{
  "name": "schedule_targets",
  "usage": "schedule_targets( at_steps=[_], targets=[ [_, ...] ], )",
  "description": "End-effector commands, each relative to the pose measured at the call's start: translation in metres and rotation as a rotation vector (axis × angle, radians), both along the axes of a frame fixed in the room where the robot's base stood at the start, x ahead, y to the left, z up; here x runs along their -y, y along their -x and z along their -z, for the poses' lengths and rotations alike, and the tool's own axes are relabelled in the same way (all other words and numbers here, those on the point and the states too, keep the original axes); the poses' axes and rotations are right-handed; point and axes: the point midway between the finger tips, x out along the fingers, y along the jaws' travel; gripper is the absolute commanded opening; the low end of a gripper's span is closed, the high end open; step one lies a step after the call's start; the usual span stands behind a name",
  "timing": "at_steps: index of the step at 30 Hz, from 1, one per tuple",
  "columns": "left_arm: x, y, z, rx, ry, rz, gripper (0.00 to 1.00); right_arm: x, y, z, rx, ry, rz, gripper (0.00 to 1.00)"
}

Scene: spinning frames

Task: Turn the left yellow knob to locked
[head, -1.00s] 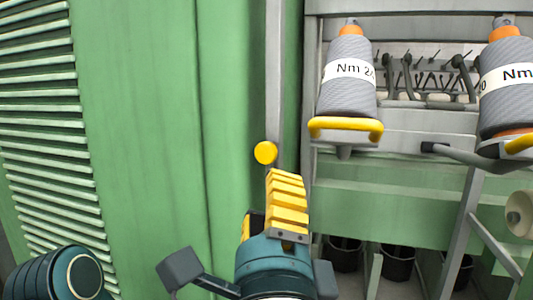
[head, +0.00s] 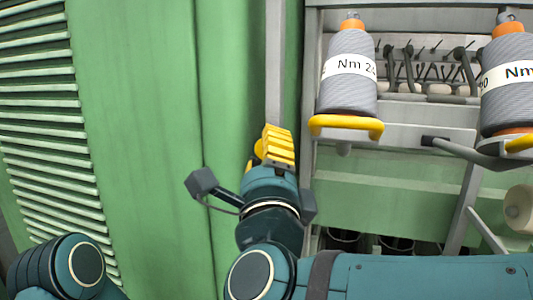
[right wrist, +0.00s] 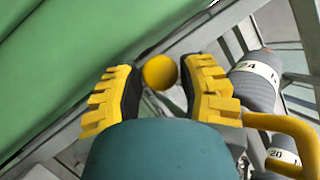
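A round yellow knob (right wrist: 160,71) sits between the two yellow ridged fingers of my right gripper (right wrist: 158,88) in the right wrist view. The fingers are open on either side of it, with narrow gaps. In the head view the knob (head: 258,149) is mostly hidden behind the right gripper (head: 272,142), at the edge of the green panel beside a grey post. Its locked or unlocked position cannot be told. My left gripper is not in view.
A green panel (head: 140,120) fills the left, with slats at its far left. Right of the post, two grey yarn cones (head: 348,90) (head: 508,95) hang above yellow brackets (head: 345,126). A yellow bracket (right wrist: 290,135) is close to the right finger in the right wrist view.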

Motion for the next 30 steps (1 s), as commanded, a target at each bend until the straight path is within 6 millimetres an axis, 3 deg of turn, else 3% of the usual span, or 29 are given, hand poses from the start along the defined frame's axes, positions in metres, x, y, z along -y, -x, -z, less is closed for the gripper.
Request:
schedule_targets(
  at_steps=[1,3,17,30],
  targets=[
    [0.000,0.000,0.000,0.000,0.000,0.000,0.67,0.000,0.000,0.000,0.000,0.000,0.000,0.17],
    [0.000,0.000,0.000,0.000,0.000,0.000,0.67,0.000,0.000,0.000,0.000,0.000,0.000,0.00],
    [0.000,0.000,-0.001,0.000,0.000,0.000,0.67,0.001,0.001,-0.001,-0.014,0.046,0.000,0.00],
    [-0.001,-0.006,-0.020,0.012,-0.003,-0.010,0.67,0.002,0.001,-0.006,-0.107,0.332,0.001,0.00]
  ],
)
